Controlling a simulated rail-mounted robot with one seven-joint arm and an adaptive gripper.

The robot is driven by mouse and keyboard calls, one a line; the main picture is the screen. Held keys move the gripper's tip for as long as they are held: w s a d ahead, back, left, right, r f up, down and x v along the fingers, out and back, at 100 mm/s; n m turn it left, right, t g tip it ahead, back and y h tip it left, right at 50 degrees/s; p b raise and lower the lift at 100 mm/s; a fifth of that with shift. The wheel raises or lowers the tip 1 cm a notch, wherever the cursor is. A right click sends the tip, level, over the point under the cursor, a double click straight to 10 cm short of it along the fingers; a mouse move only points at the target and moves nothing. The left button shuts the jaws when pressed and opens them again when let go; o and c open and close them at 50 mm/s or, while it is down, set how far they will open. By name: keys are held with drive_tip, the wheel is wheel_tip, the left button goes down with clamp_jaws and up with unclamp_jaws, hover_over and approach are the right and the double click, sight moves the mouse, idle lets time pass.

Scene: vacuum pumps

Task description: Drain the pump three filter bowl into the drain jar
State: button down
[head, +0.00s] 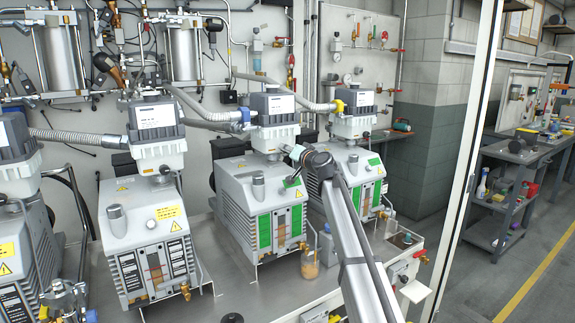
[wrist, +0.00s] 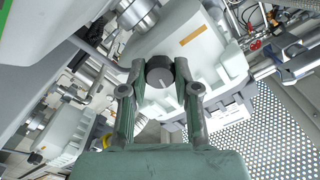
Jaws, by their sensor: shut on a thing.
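The third pump from the left (head: 262,205) is a grey box with a ribbed side and green front panels. My gripper (head: 291,182) is at its top, near the front right edge. In the wrist view, my gripper (wrist: 160,75) is shut on a round dark grey knob (wrist: 160,70), one finger on each side. The knob sits against a pale housing (wrist: 195,50). A small jar with amber liquid (head: 310,266) stands on the bench in front of this pump and may be the drain jar. I cannot pick out the filter bowl with certainty.
Other pumps stand close on both sides, including the second pump (head: 148,240) and the rightmost pump (head: 360,175). Ribbed hoses (head: 205,112) run behind their tops. The bare bench top (head: 225,285) is free in front. A tool cart (head: 500,200) stands far right.

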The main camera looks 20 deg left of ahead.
drive_tip(key=c, duration=0.8)
unclamp_jaws()
drive_tip(key=shift+p, duration=0.4)
drive_tip(key=shift+r, duration=0.1)
drive_tip(key=shift+s+d, duration=0.1)
drive_tip(key=shift+b+v, duration=0.35)
drive_tip(key=shift+v, duration=0.5)
drive_tip(key=b+v, duration=0.2)
drive_tip(key=v, duration=0.4)
